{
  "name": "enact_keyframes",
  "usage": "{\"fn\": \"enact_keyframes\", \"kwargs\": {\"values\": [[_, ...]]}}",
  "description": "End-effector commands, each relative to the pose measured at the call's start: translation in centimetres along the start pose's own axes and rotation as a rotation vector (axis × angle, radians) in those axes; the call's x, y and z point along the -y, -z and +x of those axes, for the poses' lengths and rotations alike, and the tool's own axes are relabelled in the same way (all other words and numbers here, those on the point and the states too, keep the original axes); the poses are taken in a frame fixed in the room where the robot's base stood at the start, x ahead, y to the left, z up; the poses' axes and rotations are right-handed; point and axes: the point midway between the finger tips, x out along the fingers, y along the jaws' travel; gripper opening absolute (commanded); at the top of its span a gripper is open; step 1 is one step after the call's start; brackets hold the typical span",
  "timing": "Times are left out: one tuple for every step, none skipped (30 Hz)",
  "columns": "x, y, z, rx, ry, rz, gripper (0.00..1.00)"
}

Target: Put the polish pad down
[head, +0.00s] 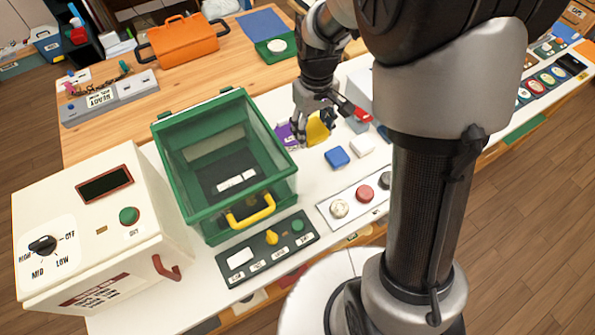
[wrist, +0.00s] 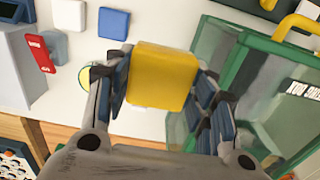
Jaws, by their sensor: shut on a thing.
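My gripper (head: 313,122) is shut on a yellow block, which I take to be the polish pad (head: 319,128). In the wrist view the pad (wrist: 162,77) sits between the two fingers of my gripper (wrist: 160,92). It is over the white worktop (wrist: 135,123), to the right of the green-framed clear box in the head view. Whether the pad touches the worktop cannot be told. The fingers hide its sides.
A blue block (head: 337,157) and a white block (head: 362,146) lie close by. The green-framed box (head: 199,222) with a yellow handle is beside the gripper. A panel with round buttons (head: 340,208) lies nearer. A red-handled item (wrist: 40,52) stands at the wrist view's left.

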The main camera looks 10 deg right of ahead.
Motion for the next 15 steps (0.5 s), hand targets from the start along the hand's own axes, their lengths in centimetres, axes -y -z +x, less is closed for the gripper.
{"fn": "enact_keyframes", "kwargs": {"values": [[0.0,-0.1,1.3,0.005,0.002,-0.001,0.32],[0.1,-0.1,2.0,0.006,0.002,-0.001,0.32],[0.1,-0.2,3.1,0.007,0.002,-0.001,0.32],[0.1,-0.2,3.9,0.007,0.002,-0.001,0.32],[0.1,-0.2,4.8,0.009,0.003,-0.001,0.32],[0.1,-0.2,5.9,0.007,0.002,-0.001,0.32],[0.1,-0.2,6.8,0.007,0.002,0.0,0.32],[0.1,-0.2,7.5,0.007,0.002,0.0,0.32],[0.1,-0.2,8.7,0.007,0.002,0.0,0.32],[0.1,-0.2,9.5,0.007,0.002,0.0,0.32],[0.1,-0.2,10.2,0.006,0.002,0.0,0.32],[0.1,-0.2,11.3,0.007,0.002,0.0,0.32],[0.1,-0.2,11.9,0.006,0.002,0.0,0.32],[0.1,-0.2,12.6,0.005,0.002,0.0,0.32],[0.1,-0.2,13.3,0.006,0.002,0.0,0.32]]}}
